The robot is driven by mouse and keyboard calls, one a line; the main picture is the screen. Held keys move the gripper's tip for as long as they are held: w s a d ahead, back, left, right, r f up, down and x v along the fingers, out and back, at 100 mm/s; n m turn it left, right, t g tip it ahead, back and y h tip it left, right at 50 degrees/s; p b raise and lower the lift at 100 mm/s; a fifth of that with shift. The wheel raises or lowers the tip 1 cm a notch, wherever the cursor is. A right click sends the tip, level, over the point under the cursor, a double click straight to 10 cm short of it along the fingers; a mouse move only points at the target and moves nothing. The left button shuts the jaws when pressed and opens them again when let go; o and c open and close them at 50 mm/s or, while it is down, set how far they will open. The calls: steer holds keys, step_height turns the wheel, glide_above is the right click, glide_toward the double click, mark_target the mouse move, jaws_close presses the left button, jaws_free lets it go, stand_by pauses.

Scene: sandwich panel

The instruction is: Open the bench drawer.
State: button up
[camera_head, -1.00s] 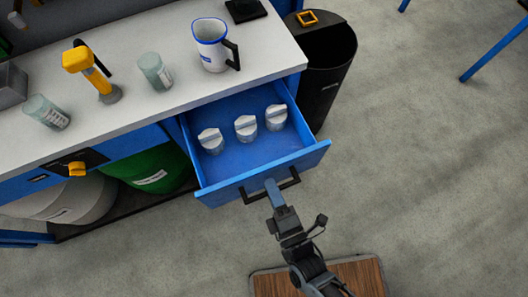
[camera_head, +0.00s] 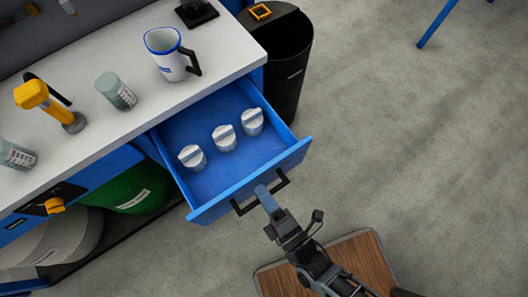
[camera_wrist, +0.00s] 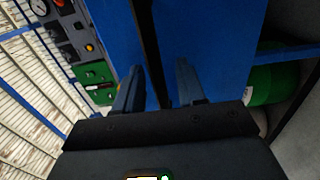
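The blue bench drawer (camera_head: 230,186) stands pulled well out from the bench, with several white, knob-topped pieces (camera_head: 224,137) inside. Its black bar handle (camera_head: 281,181) is on the front panel. My gripper (camera_head: 264,196) is at the middle of this handle. In the wrist view, the fingers of my gripper (camera_wrist: 158,84) stand apart on either side of the black handle (camera_wrist: 146,35). A gap shows between the handle and the right finger, so the gripper looks open around the bar. The blue drawer front (camera_wrist: 215,50) fills the middle of that view.
The bench top (camera_head: 105,50) holds a white-blue jug (camera_head: 167,60), a yellow-handled tool (camera_head: 38,97) and jars (camera_head: 115,91). A black bin (camera_head: 287,70) stands right of the drawer. A green drum (camera_head: 135,195) is under the bench.

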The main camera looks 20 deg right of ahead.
steer(key=v, duration=0.7)
steer(key=shift+s+b, duration=0.4)
steer(key=shift+b, duration=0.05)
steer(key=shift+d, duration=0.1)
